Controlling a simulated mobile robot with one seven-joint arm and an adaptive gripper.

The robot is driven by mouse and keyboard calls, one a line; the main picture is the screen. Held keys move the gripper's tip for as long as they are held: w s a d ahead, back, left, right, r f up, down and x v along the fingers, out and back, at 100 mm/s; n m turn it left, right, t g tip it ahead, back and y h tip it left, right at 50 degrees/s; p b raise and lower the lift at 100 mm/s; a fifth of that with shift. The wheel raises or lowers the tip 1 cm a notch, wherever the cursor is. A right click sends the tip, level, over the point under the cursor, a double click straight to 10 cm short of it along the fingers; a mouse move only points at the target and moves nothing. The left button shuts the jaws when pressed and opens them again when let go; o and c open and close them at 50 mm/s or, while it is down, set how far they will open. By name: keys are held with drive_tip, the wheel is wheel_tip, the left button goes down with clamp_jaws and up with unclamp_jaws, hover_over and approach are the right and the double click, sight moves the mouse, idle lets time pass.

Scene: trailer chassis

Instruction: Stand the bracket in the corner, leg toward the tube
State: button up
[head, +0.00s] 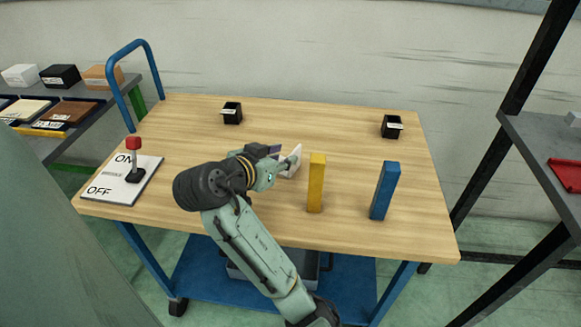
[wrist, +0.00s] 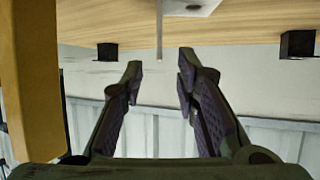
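A pale, thin-plated bracket (head: 291,165) is on the wooden table just past my gripper (head: 285,155), which partly hides it in the head view. In the wrist view the bracket (wrist: 192,6) shows at the top edge, with a dark hole in one plate and a thin leg seen edge-on. My gripper (wrist: 160,72) is open, its fingers apart, with that leg lined up between them. I cannot tell whether they touch it. A yellow upright post (head: 316,183) and a blue upright post (head: 384,190) stand to the right. I cannot tell which thing is the tube or the corner.
The wooden table (head: 180,130) has free room behind the posts. Two black blocks (head: 232,113) (head: 392,126) sit near its back edge. A red-knobbed ON/OFF lever board (head: 125,180) lies at the left. The yellow post (wrist: 33,80) looms close beside my gripper in the wrist view.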

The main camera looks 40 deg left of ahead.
sight(294, 151)
drive_tip(key=shift+x, duration=0.95)
drive_tip(key=x, duration=0.1)
drive_tip(key=p+x, duration=0.1)
drive_tip(key=x, duration=0.1)
drive_tip(key=shift+w+r, duration=0.15)
drive_tip(key=shift+w, duration=0.3)
drive_tip(key=shift+w+f, duration=0.3)
drive_tip(key=shift+w, duration=0.05)
drive_tip(key=shift+c, duration=0.5)
clamp_jaws()
drive_tip(key=shift+r, duration=0.1)
